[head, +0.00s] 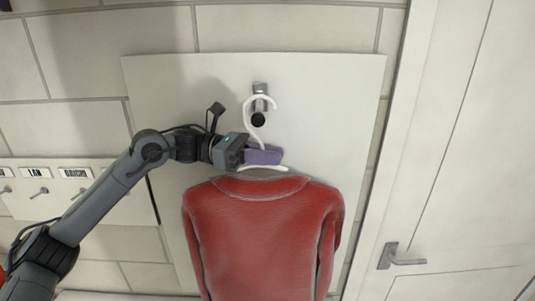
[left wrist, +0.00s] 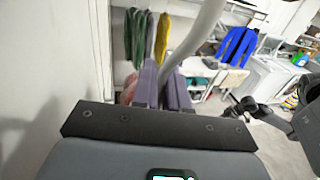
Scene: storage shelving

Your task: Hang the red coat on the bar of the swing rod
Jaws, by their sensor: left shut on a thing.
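The red coat (head: 262,235) hangs upright on a white hanger (head: 246,112) in the head view. My left gripper (head: 264,155), with purple fingers, is shut on the hanger just below its hook, above the coat's collar. The swing rod (head: 258,120) is seen nearly end-on, with a dark round tip and a metal wall mount. The hanger's hook overlaps the mount in the picture; I cannot tell whether it rests on the bar. In the left wrist view the purple fingers (left wrist: 168,88) and the pale hanger hook (left wrist: 196,42) show. My right gripper cannot be made out.
A pale panel (head: 160,85) backs the rod. A label board with small hooks (head: 40,190) is at left, and a door with a handle (head: 400,257) at right. The left wrist view shows green (left wrist: 138,38), yellow (left wrist: 162,38) and blue (left wrist: 237,45) garments hanging behind.

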